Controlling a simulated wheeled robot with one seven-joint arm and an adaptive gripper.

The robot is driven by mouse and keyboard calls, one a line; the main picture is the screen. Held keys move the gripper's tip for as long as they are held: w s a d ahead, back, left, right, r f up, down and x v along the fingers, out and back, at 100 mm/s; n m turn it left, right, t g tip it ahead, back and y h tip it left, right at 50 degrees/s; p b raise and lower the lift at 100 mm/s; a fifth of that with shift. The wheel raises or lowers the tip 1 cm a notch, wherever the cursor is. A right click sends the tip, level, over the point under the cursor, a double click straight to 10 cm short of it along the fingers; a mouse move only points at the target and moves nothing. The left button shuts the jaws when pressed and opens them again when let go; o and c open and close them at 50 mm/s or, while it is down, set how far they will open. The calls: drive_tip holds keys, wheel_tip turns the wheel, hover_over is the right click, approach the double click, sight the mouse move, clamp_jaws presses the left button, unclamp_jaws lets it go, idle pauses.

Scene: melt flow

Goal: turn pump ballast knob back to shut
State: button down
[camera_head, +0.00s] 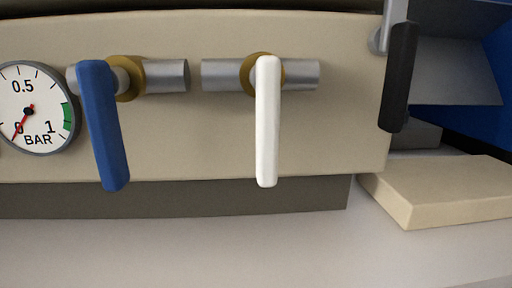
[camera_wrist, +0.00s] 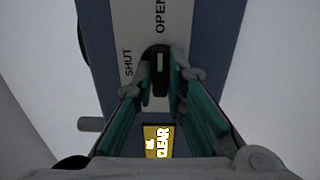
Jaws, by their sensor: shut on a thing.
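The ballast knob (camera_wrist: 156,52) is a small black bar-shaped knob with a white mark, on a pale plate of a blue-grey body in the wrist view. The plate has the word OPEN (camera_wrist: 160,16) above the knob and SHUT (camera_wrist: 128,62) to its left. The white mark lies roughly upright in the picture, nearer the line of OPEN than of SHUT. My gripper (camera_wrist: 160,72), with teal pads, is shut on the knob, one finger on each side. The fingers partly hide the knob's sides. Neither knob nor gripper shows in the head view.
The head view shows a beige panel with a gauge (camera_head: 36,108), a blue lever (camera_head: 103,125), a white lever (camera_head: 267,120) and a black handle (camera_head: 399,77).

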drive_tip(key=shift+n, duration=2.8)
drive_tip(key=shift+n, duration=1.4)
